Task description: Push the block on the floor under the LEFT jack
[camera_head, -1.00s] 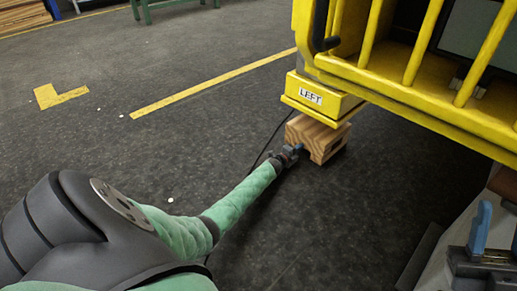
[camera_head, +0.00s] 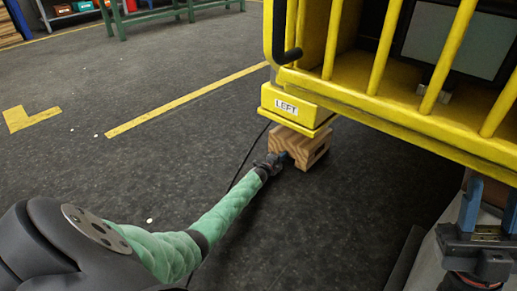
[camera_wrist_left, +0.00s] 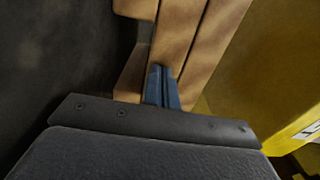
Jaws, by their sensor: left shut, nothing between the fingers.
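The wooden block (camera_head: 300,148) lies on the floor below the yellow jack marked LEFT (camera_head: 290,105). In the head view the jack's foot overlaps the block's top, and the block's near side shows. I cannot tell whether it is fully under. My left gripper (camera_head: 281,157) is shut and empty, at the block's near left side. In the left wrist view its blue fingertips (camera_wrist_left: 161,84) are against or very close to the wood (camera_wrist_left: 185,30); contact is unclear. My right gripper (camera_head: 490,208) is at the lower right, its blue fingers apart with nothing between them.
A yellow barred frame (camera_head: 400,100) overhangs the floor at the upper right, above the block. A dark cable (camera_head: 245,163) runs along the floor beside my left arm. The floor at left is clear, with yellow lines (camera_head: 185,100). A green bench (camera_head: 150,15) stands far back.

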